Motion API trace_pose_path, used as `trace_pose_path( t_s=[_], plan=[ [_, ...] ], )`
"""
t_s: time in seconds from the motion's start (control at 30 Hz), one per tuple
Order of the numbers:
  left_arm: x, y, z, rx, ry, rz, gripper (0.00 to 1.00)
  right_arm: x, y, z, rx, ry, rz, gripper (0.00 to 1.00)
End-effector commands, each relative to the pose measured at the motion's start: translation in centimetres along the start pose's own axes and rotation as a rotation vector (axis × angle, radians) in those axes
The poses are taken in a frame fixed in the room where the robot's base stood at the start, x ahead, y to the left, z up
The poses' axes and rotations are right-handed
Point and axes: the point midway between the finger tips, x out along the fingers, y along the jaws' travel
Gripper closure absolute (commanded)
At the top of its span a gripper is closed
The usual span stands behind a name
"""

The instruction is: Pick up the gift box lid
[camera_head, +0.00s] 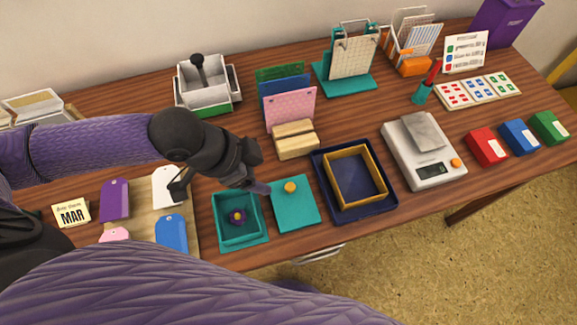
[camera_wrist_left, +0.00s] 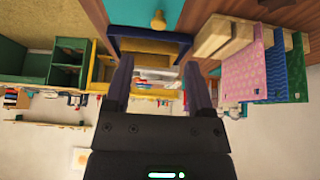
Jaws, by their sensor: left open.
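The teal gift box lid (camera_head: 296,210), a flat square with a yellow knob (camera_head: 290,187), lies on the table to the right of the open teal gift box (camera_head: 262,237). A small dark purple item with a yellow centre (camera_head: 237,216) is inside the box. My left gripper (camera_head: 262,188) is just left of the knob, above the lid's left edge, empty. In the left wrist view its two fingers (camera_wrist_left: 158,78) are spread apart, and the lid (camera_wrist_left: 120,12) and knob (camera_wrist_left: 158,19) show at the top edge, outside the fingers. My right gripper is out of view.
A navy tray (camera_head: 376,211) with a yellow-rimmed box (camera_head: 377,169) stands right of the lid. A wooden holder (camera_head: 296,146) with coloured cards is behind it. A white scale (camera_head: 411,150) is farther right. My purple arm crosses the foreground.

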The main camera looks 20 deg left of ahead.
Motion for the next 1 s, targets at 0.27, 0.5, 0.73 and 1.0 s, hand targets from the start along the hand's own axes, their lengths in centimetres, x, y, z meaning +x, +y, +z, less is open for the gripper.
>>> trace_pose_path(
  t_s=[0.27,0.5,0.73,1.0],
  plan=[
    [5.2,0.0,0.1,0.000,0.001,0.003,0.30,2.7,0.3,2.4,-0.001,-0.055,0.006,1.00],
    [9.6,-0.2,-0.3,-0.001,-0.001,0.003,0.30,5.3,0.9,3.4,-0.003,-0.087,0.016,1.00],
    [9.7,-0.2,-0.6,0.000,-0.001,0.000,0.30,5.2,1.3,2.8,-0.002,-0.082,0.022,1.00],
    [9.7,-0.2,-0.5,0.000,-0.001,0.000,0.81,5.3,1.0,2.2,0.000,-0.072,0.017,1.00]
  ],
)
